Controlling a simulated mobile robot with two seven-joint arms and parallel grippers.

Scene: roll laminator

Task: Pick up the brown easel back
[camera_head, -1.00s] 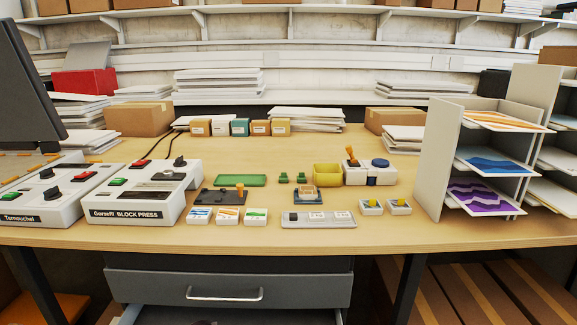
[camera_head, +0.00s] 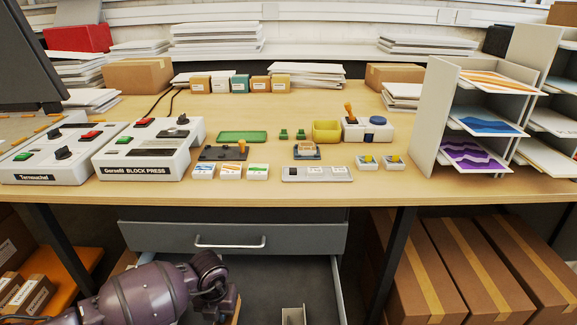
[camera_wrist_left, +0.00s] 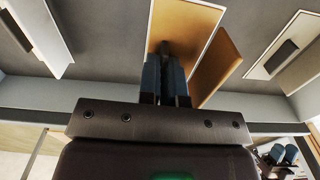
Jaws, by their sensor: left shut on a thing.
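The brown easel back (camera_wrist_left: 187,22) shows in the left wrist view as a brown panel with a pale edge. A second brown face (camera_wrist_left: 216,66) stands at an angle just right of it; I cannot tell whether it is part of the same piece. My left gripper (camera_wrist_left: 166,58) is shut on the brown easel back, its dark fingers close together against the brown. In the head view my left arm reaches down over the open drawer (camera_head: 270,275) and hides most of what it holds. A small brown strip shows beside the wrist there.
The drawer floor is dark grey. A pale panel (camera_wrist_left: 38,32) lies to the left and another with a dark strip (camera_wrist_left: 285,58) to the right in the wrist view. A closed drawer (camera_head: 232,237) and the table edge are above. Cardboard boxes (camera_head: 490,270) stand right.

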